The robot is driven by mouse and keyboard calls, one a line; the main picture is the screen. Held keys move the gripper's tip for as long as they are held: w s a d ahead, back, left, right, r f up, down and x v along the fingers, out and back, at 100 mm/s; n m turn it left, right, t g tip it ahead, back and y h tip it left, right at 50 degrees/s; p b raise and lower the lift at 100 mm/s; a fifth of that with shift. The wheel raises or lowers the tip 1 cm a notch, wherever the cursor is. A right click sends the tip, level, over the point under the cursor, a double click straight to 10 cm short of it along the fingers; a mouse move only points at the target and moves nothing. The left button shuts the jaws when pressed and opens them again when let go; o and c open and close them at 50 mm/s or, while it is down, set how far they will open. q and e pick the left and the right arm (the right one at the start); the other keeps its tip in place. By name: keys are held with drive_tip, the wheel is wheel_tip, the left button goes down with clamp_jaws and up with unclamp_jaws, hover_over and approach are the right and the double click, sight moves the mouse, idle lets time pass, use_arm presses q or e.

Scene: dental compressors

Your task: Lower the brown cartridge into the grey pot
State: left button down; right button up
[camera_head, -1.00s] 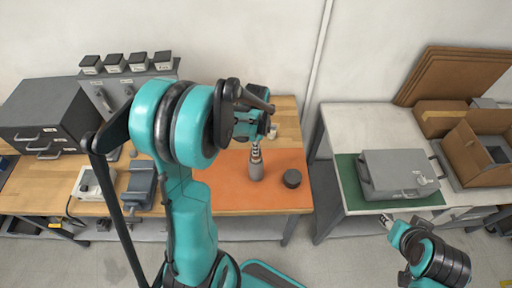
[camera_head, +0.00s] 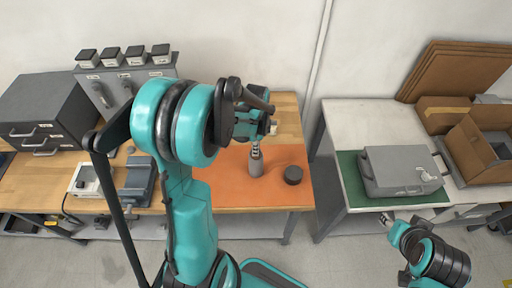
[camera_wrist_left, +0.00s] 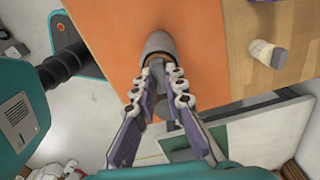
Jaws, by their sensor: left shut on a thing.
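The grey pot (camera_head: 256,167) stands upright on the orange mat (camera_head: 225,190) of the wooden bench. My left gripper (camera_head: 255,148) points down right over it, fingertips at its mouth. In the left wrist view, the gripper (camera_wrist_left: 160,78) is shut on the brown cartridge (camera_wrist_left: 158,88), of which only a little shows between the fingers. The grey pot (camera_wrist_left: 158,42) lies just beyond the fingertips there. I cannot tell how far the cartridge's lower end is inside the pot. My right gripper (camera_head: 388,219) is small at the lower right, away from the bench; its jaws are unclear.
A dark round puck (camera_head: 293,175) stands right of the pot. A grey vise (camera_head: 138,180) and grey drawer cabinet (camera_head: 45,110) are at left. A grey case (camera_head: 400,168) lies on the right bench's green mat.

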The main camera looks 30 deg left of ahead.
use_arm(q)
drive_tip(key=shift+f, duration=0.15)
drive_tip(key=c, duration=1.5)
unclamp_jaws()
wheel_tip(320, 180, up, 12)
drive_tip(key=s+d+f+n+t+b, duration=0.7)
drive_tip(key=s+d+f+n+b, duration=0.3)
drive_tip(key=n+b, duration=0.3)
drive_tip(key=shift+s+d+f, duration=0.3)
drive_tip(key=shift+s+f, duration=0.25)
drive_tip(key=shift+f, duration=0.15)
